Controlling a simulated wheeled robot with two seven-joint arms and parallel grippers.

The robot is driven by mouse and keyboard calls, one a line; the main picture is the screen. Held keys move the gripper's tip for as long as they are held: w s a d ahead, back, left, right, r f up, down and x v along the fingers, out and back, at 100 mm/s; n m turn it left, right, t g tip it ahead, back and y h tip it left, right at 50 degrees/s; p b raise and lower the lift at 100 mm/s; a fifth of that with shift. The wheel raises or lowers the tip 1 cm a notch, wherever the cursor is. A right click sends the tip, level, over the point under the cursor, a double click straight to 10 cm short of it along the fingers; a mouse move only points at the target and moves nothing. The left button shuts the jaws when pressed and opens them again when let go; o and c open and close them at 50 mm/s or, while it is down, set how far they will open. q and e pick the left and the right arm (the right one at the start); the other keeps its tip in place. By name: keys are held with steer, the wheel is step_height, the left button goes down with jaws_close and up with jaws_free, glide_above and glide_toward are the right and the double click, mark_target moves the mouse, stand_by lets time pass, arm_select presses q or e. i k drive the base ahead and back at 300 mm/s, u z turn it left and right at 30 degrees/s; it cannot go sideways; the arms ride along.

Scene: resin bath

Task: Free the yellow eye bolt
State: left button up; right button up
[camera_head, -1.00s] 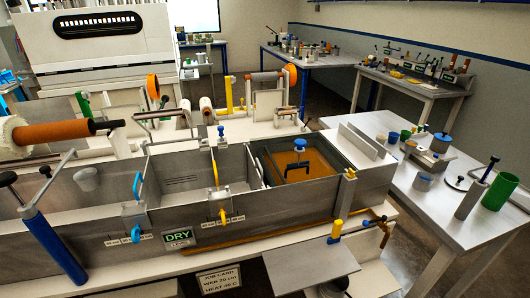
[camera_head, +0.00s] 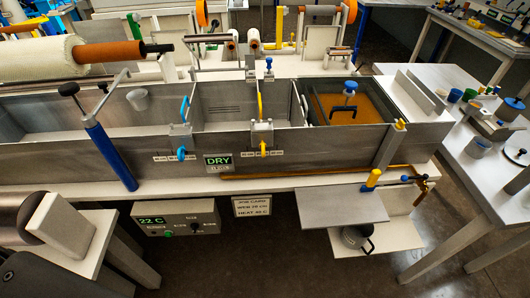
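A small yellow fitting (camera_head: 263,149) sits low on the front wall of the steel bath (camera_head: 330,150), beside a printed scale. It looks like the yellow eye bolt, but its eye is too small to make out. A yellow upright handle (camera_head: 261,105) stands above it on a divider plate. A matching blue fitting (camera_head: 181,153) and blue handle (camera_head: 184,108) are further left. Other yellow pieces are a block (camera_head: 400,124) at the bath's right corner and a post (camera_head: 372,179) by a grey shelf. Neither of my grippers is in view.
A blue post (camera_head: 110,157) leans in front of the bath. A grey shelf (camera_head: 340,207) juts out at the front, with a pot (camera_head: 356,238) below it. A control box (camera_head: 178,219) reads 22 C. A cluttered side table (camera_head: 455,140) stands right. The floor in front is clear.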

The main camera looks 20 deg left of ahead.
mark_target(263, 145)
steer(key=k, duration=0.5)
steer(key=z, duration=2.1)
steer(key=i, duration=1.15)
steer(key=u, duration=2.1)
